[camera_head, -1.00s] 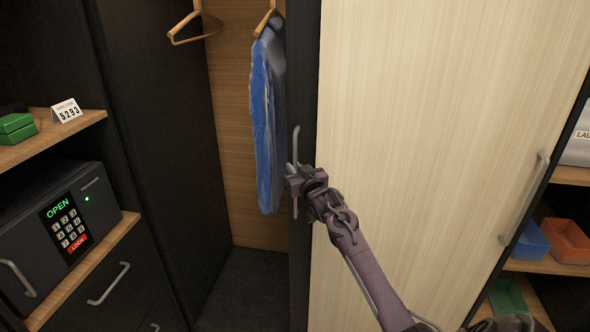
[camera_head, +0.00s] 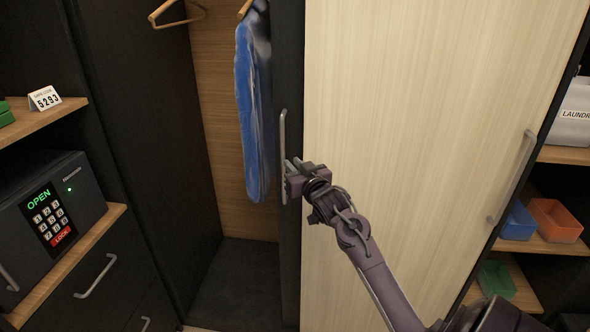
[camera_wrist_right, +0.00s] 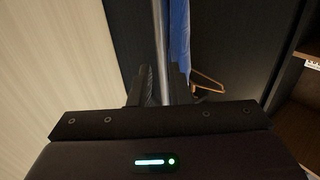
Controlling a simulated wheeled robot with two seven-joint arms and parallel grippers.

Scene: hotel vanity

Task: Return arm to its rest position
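My right arm reaches up from the lower right in the head view. Its gripper (camera_head: 292,166) is at the long vertical metal handle (camera_head: 283,130) on the dark edge of the sliding wardrobe door, just right of the bar. In the right wrist view, the two dark fingers (camera_wrist_right: 160,88) are apart and the handle bar (camera_wrist_right: 160,45) shows between them. Nothing is clamped in them. I cannot tell if a finger touches the bar. The pale wood door (camera_head: 410,120) stands to the right of the gripper. My left gripper is not in view.
The open wardrobe bay holds a blue garment (camera_head: 252,110) and a bare hanger (camera_head: 172,18). A black safe (camera_head: 85,190) reading OPEN sits on the left shelf. Orange (camera_head: 556,222) and blue (camera_head: 519,222) bins stand on the right shelf.

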